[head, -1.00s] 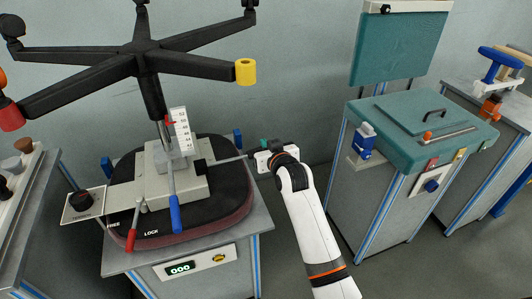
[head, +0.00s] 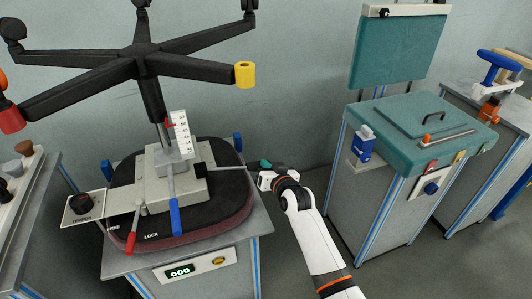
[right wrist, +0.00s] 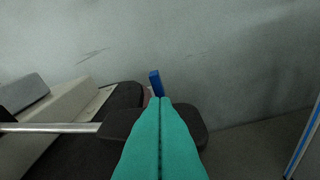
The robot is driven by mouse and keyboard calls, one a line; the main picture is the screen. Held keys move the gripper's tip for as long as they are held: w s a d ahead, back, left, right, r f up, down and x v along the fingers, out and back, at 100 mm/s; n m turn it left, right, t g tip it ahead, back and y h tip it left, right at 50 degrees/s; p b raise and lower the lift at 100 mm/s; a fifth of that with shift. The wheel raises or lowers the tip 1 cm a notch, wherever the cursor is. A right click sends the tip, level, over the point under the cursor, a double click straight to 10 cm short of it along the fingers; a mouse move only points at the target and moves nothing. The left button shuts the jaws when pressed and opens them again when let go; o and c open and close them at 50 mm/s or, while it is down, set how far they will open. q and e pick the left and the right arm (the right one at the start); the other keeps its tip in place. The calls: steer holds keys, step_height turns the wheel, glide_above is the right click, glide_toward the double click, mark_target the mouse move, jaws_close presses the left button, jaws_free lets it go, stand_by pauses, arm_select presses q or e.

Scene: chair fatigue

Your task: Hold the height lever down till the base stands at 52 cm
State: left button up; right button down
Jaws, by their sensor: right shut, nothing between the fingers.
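The upturned chair's black star base (head: 147,56) stands on its column above the mechanism (head: 172,185). A white scale (head: 180,136) with a red pointer (head: 170,125) stands beside the column; its figures are too small to read surely. The height lever is a thin metal rod (head: 228,168) running right from the mechanism; the right wrist view shows its black paddle (right wrist: 120,125). My right gripper (head: 264,164) is shut and empty. Its teal fingertips (right wrist: 162,103) lie over the paddle in that view and hide its middle; contact looks likely but is not clear. My left gripper is out of view.
A tension knob (head: 81,203) is at left, a display reading 000 (head: 180,270) below. A teal-topped bench (head: 415,140) stands right, with a gap of floor between.

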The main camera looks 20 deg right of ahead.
steer(key=shift+s+a+f, duration=0.15)
steer(key=shift+s+f, duration=0.05)
steer(key=shift+f, duration=0.4)
stand_by(0.5)
steer(key=shift+s, duration=0.1)
stand_by(0.5)
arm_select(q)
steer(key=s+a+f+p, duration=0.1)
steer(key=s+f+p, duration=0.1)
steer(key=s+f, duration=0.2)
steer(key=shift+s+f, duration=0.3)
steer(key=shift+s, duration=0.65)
arm_select(e)
steer(key=r+v, duration=0.1)
steer(key=v, duration=1.1)
steer(key=shift+w, duration=0.2)
steer(key=shift+r, duration=0.1)
